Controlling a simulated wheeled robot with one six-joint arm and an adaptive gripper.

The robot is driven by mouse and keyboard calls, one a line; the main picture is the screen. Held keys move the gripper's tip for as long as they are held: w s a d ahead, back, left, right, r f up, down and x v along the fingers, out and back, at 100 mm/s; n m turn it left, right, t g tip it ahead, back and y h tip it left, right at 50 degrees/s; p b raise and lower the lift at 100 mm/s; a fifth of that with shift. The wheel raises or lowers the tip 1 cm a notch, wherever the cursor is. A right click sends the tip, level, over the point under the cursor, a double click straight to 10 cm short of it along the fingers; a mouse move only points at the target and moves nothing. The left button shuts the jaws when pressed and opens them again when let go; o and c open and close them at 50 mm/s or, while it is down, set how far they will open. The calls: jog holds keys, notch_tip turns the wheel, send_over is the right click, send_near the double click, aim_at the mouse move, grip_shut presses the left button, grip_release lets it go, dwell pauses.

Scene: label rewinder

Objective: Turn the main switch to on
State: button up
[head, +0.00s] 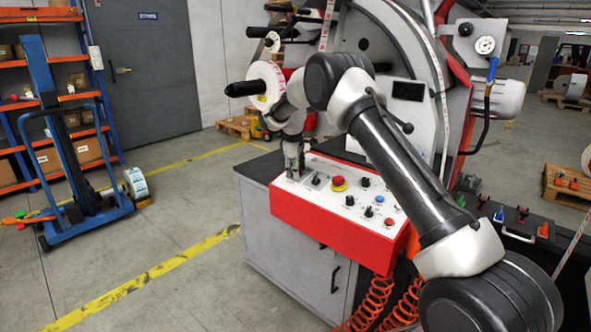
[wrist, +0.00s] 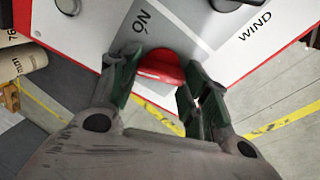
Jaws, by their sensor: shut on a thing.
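The main switch (wrist: 160,68) is a red knob on a grey patch of the control panel, with the printed word ON just above and left of it in the wrist view. My gripper (wrist: 158,76) is shut on this knob, one green-padded finger on each side. In the head view my gripper (head: 293,163) points down at the left end of the control panel (head: 340,214), which has a white top and red front. There the fingers hide the knob. Whether its pointer lines up with ON cannot be told.
A red mushroom button (head: 339,182) on a yellow ring and several black knobs sit on the panel to the right of my gripper. The large machine (head: 385,50) rises behind. A blue lift trolley (head: 80,170) stands at the left; the floor between is clear.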

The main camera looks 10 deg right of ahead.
jog(key=m, duration=0.5)
jog(key=shift+m+t+h, duration=0.3)
jog(key=shift+m+h, duration=0.3)
jog(key=shift+m, duration=1.8)
jog(key=shift+d, duration=0.1)
jog(key=o, duration=1)
jog(key=v, duration=1.2)
